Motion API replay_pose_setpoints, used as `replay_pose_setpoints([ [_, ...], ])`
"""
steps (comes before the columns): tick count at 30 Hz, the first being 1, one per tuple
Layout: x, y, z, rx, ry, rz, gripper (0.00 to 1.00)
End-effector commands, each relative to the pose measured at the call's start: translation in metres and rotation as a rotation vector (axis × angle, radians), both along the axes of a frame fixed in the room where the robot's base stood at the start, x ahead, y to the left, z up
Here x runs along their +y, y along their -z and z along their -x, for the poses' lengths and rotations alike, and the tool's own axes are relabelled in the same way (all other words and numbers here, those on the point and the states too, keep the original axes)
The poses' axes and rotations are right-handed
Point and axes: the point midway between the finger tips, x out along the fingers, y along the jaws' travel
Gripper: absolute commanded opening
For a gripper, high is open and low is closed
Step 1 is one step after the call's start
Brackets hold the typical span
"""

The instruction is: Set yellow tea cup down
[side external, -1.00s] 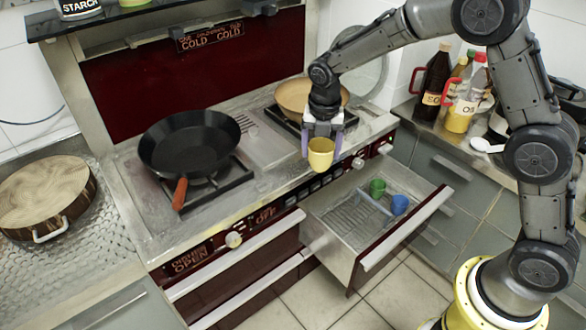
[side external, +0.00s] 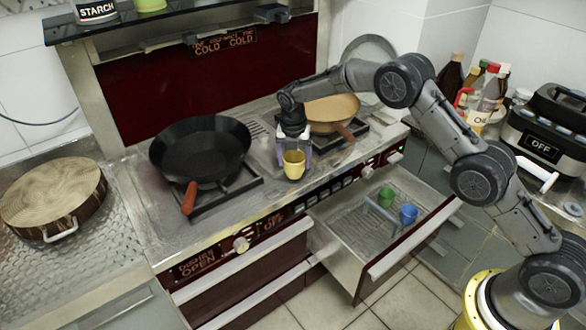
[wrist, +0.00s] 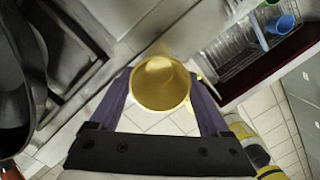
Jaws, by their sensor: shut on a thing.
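The yellow tea cup (side external: 294,165) is upright in my gripper (side external: 294,155) at the front of the hob, in the strip between the black pan and the tan pan. My gripper is shut on it with a purple finger on either side. I cannot tell from the side view whether its base touches the hob surface. In the wrist view the cup (wrist: 160,84) shows its open mouth between the two fingers, with floor tiles visible past it.
A black pan (side external: 200,148) with a red handle stands left, a tan pan (side external: 330,110) behind right. Below the hob front, an open drawer (side external: 335,255) holds a green cup (side external: 386,196) and a blue cup (side external: 408,214). A wooden-lidded pot (side external: 52,195) stands far left.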

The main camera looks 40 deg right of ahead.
Motion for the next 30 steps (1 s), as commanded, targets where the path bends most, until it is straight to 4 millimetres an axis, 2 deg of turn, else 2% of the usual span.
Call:
replay_pose_setpoints([
  [5, 0.000, 0.009, -0.007, 0.000, 0.000, 0.000, 0.16],
  [11, 0.001, 0.035, -0.005, 0.000, -0.001, -0.001, 0.16],
  [23, 0.001, 0.040, -0.006, -0.001, -0.001, -0.001, 0.16],
  [24, 0.001, 0.040, -0.005, 0.000, -0.001, -0.001, 0.86],
  [27, 0.001, 0.040, -0.005, 0.000, -0.001, -0.001, 1.00],
  [30, 0.001, 0.040, -0.005, 0.000, -0.001, -0.001, 1.00],
])
